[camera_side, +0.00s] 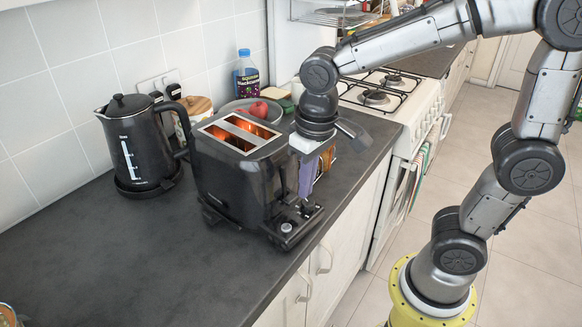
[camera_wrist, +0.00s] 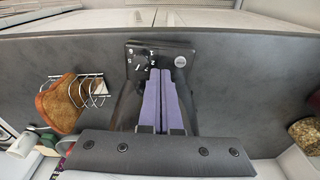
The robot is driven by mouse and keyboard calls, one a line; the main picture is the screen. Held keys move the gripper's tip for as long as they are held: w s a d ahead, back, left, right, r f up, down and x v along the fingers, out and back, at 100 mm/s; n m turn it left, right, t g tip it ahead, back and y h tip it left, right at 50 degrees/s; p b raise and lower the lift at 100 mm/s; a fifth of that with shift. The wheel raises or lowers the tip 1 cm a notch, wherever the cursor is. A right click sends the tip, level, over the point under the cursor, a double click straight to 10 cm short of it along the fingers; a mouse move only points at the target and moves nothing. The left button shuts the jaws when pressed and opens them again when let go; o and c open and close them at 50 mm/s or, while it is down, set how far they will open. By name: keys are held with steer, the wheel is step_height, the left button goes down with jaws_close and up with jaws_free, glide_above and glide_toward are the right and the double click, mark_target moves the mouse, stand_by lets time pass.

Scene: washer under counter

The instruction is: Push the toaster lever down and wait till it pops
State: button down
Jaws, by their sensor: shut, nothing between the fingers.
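The black toaster (camera_side: 235,180) stands on the dark counter, and its two slots glow orange inside. Its lever end faces my gripper, and the lever itself is hidden behind the fingers. My gripper (camera_side: 306,196) points down at that end with its purple fingers shut and empty. In the wrist view the shut fingers (camera_wrist: 164,72) reach to the toaster's control panel (camera_wrist: 139,60), which has a dial and markings. I cannot tell whether the fingertips touch the lever or the panel.
A black kettle (camera_side: 137,145) stands left of the toaster. A bowl with red fruit (camera_side: 259,108) and a bottle (camera_side: 246,76) are behind it. A wire rack with bread (camera_wrist: 75,98) is beside it. The gas stove (camera_side: 385,92) is beyond. The front-left counter (camera_side: 130,260) is clear.

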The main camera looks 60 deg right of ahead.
step_height(320, 180, up, 13)
steer(key=s, duration=0.1)
steer(key=shift+s, duration=0.2)
steer(key=shift+r, duration=0.1)
steer(key=s+d+f+t, duration=0.2)
steer(key=s+d, duration=0.2)
steer(key=s, duration=0.4)
step_height(320, 180, down, 7)
steer(key=s+d+n+t, duration=0.1)
steer(key=t, duration=0.1)
steer(key=shift+s+f, duration=0.2)
steer(key=shift+s, duration=0.1)
